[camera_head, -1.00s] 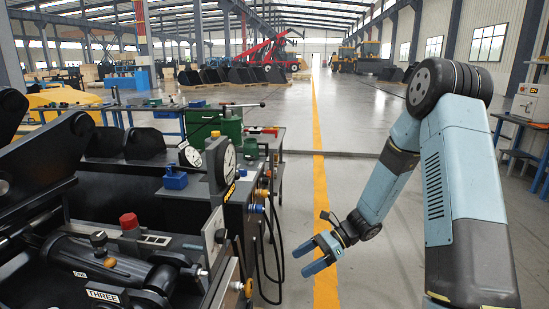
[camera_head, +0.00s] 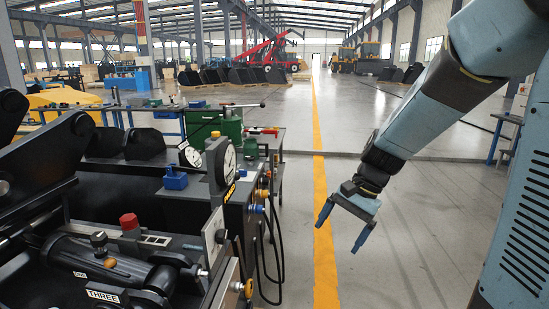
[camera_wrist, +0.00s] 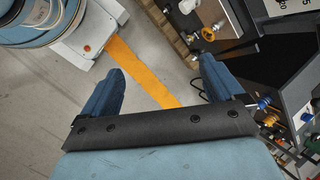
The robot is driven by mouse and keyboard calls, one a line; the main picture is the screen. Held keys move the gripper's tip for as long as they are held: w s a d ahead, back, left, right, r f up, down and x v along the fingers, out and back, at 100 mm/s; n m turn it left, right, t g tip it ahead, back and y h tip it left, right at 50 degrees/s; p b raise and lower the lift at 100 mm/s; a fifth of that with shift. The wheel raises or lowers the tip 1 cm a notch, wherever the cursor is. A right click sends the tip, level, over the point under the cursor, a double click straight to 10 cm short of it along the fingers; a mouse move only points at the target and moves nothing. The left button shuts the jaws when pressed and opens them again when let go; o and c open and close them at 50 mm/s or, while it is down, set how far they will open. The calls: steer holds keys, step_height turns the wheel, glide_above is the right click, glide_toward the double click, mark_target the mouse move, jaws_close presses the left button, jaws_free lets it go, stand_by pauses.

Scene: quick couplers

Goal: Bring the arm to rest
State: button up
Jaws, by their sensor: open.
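My gripper (camera_head: 344,232) hangs in free air over the grey floor, right of the yellow floor line (camera_head: 323,200). Its two blue fingers are apart with nothing between them, and they point down. In the wrist view, my gripper (camera_wrist: 155,90) shows both fingers spread, with floor and the yellow line (camera_wrist: 140,72) beyond them. My arm comes in from the upper right of the head view.
A coupler bench (camera_head: 200,200) with a dial gauge (camera_head: 221,160), a red button (camera_head: 129,222) and hanging black hoses (camera_head: 272,240) stands left of the gripper, apart from it. A green vise (camera_head: 228,122) is on the table behind. The floor at right is clear.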

steer(key=s+d+r+n+t+h, duration=0.4)
steer(key=s+d+r+n+t, duration=0.2)
steer(key=s+r, duration=0.6)
steer(key=shift+s+d+r+n+t+h, duration=0.35)
steer(key=shift+d+n, duration=0.25)
steer(key=shift+d, duration=0.4)
steer(key=shift+c, duration=0.2)
stand_by(0.8)
